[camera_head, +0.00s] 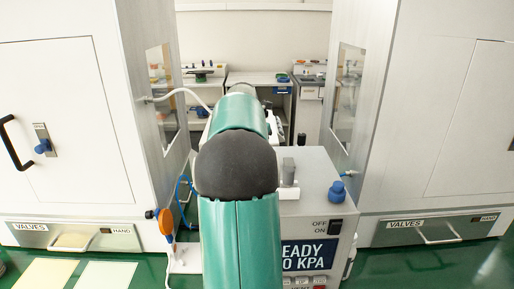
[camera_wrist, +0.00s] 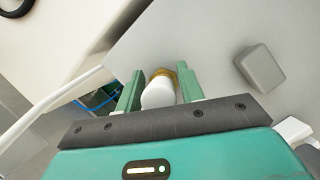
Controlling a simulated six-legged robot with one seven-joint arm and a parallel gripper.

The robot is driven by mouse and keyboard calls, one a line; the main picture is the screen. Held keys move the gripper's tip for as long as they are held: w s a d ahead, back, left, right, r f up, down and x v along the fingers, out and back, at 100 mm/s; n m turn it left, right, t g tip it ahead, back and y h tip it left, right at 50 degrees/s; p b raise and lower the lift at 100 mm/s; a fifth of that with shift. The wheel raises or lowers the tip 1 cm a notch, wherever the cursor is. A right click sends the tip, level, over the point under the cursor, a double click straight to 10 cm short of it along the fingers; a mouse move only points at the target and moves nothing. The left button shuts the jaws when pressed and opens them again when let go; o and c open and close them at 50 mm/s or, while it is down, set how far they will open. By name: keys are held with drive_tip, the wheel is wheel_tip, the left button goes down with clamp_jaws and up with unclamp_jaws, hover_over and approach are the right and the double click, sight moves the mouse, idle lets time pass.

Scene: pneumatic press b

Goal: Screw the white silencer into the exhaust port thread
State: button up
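In the wrist view the white silencer (camera_wrist: 158,94) sits between the two green fingers of my gripper (camera_wrist: 160,86). Both fingers touch its sides, so the gripper is shut on it. A brass-coloured ring (camera_wrist: 162,73) shows at its far end, against the grey machine surface (camera_wrist: 215,35). I cannot tell whether this ring is the silencer's own thread or the port. The port thread itself is not clearly visible. In the head view my arm covers the gripper, the silencer and that part of the machine.
The press unit (camera_head: 318,165) has a blue knob (camera_head: 337,190), an off/on switch (camera_head: 335,227) and a display (camera_head: 310,254). A grey block (camera_wrist: 260,68) stands right of the gripper. A white hose (camera_wrist: 55,98) and blue tubes (camera_wrist: 98,98) lie left. Tall cabinets (camera_head: 60,130) (camera_head: 440,110) flank the unit.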

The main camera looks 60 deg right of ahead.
drive_tip(key=shift+n+t, duration=0.4)
drive_tip(key=shift+n, duration=0.3)
drive_tip(key=shift+w+n+t, duration=0.1)
drive_tip(key=shift+n+t, duration=0.2)
drive_tip(key=shift+n, duration=0.6)
drive_tip(key=shift+c, duration=0.5)
drive_tip(key=c, duration=0.4)
drive_tip(key=shift+m+g, duration=0.4)
drive_tip(key=shift+m, duration=0.5)
drive_tip(key=shift+c, duration=0.2)
drive_tip(key=shift+m+g, duration=0.3)
drive_tip(key=shift+m, duration=0.5)
